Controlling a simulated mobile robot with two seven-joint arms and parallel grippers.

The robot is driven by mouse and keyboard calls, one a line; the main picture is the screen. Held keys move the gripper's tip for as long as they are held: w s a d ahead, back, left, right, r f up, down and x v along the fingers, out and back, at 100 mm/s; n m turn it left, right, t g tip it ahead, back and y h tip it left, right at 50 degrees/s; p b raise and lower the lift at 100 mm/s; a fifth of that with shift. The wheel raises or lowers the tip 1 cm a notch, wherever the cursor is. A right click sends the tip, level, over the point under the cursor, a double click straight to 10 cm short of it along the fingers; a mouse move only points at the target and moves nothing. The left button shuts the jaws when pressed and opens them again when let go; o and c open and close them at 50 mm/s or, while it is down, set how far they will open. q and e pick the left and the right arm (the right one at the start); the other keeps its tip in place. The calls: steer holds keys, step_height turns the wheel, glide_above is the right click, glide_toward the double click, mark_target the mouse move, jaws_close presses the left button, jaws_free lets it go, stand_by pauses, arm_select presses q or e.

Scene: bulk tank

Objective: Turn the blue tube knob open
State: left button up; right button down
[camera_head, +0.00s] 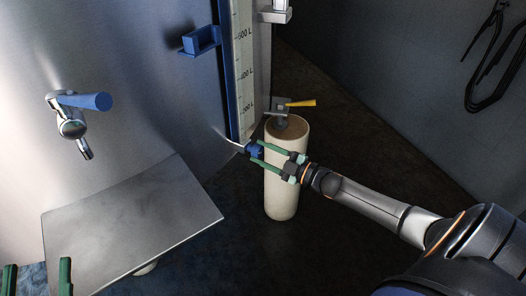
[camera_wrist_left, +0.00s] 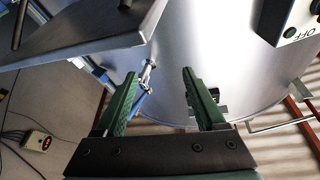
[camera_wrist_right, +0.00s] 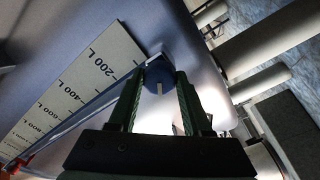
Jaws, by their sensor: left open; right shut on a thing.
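The blue tube knob (camera_head: 254,150) sits at the bottom end of the blue-edged level gauge (camera_head: 243,70) on the tank. My right gripper (camera_head: 262,153) is shut on the knob, its green fingers on either side of it. In the right wrist view the round blue knob (camera_wrist_right: 159,76) with a pale line across its face is between the fingertips (camera_wrist_right: 160,84). My left gripper (camera_head: 38,272) is open and empty at the bottom left. In the left wrist view its fingers (camera_wrist_left: 160,78) are spread apart with nothing between them.
A tap with a blue lever (camera_head: 84,101) is on the tank at left, above a tilted metal plate (camera_head: 130,222). A cream cylinder (camera_head: 282,190) with a yellow-handled valve (camera_head: 300,103) stands behind my right gripper. A blue bracket (camera_head: 201,40) juts beside the gauge.

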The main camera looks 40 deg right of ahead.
arm_select(q)
steer(key=shift+w+f, duration=0.1)
steer(key=shift+f, duration=0.2)
arm_select(e)
steer(key=shift+n, duration=1.8)
arm_select(q)
steer(key=shift+r, duration=0.25)
arm_select(e)
steer(key=shift+n, duration=0.7)
arm_select(q)
steer(key=shift+s+r+t+h, duration=0.3)
steer(key=shift+r, duration=0.35)
arm_select(e)
steer(key=shift+n, duration=0.8)
steer(key=shift+y, duration=0.3)
steer(key=shift+c, duration=1.7)
jaws_free()
arm_select(q)
steer(key=shift+s+d, duration=0.1)
arm_select(e)
steer(key=shift+s+d, duration=0.1)
